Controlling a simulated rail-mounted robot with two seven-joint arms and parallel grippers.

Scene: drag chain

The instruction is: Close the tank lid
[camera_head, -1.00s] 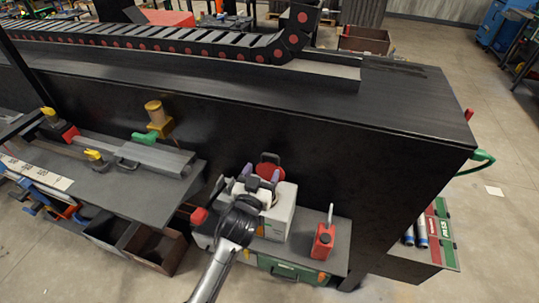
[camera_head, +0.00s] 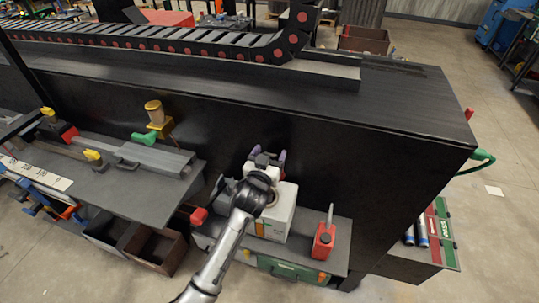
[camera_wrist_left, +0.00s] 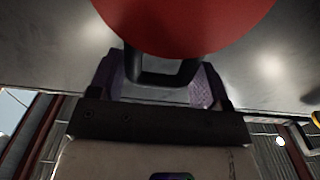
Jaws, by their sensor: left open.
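The tank (camera_head: 283,213) is a pale box standing on a low dark shelf, partly covered by my left arm. Its round red lid (camera_wrist_left: 185,22) shows large at the top of the left wrist view, with a black bracket (camera_wrist_left: 165,68) below it. My left gripper (camera_head: 267,158) is above and behind the tank in the head view. In the wrist view my left gripper (camera_wrist_left: 160,85) is open, its purple-padded fingers on either side of the black bracket. I cannot tell whether they touch it. In the head view the lid is hidden behind the gripper. My right gripper is not in view.
A red canister (camera_head: 323,240) stands right of the tank on the shelf (camera_head: 338,258). The tall black machine wall (camera_head: 350,165) rises close behind. A grey bench (camera_head: 140,200) with tools and a green-handled item (camera_head: 145,138) lies to the left.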

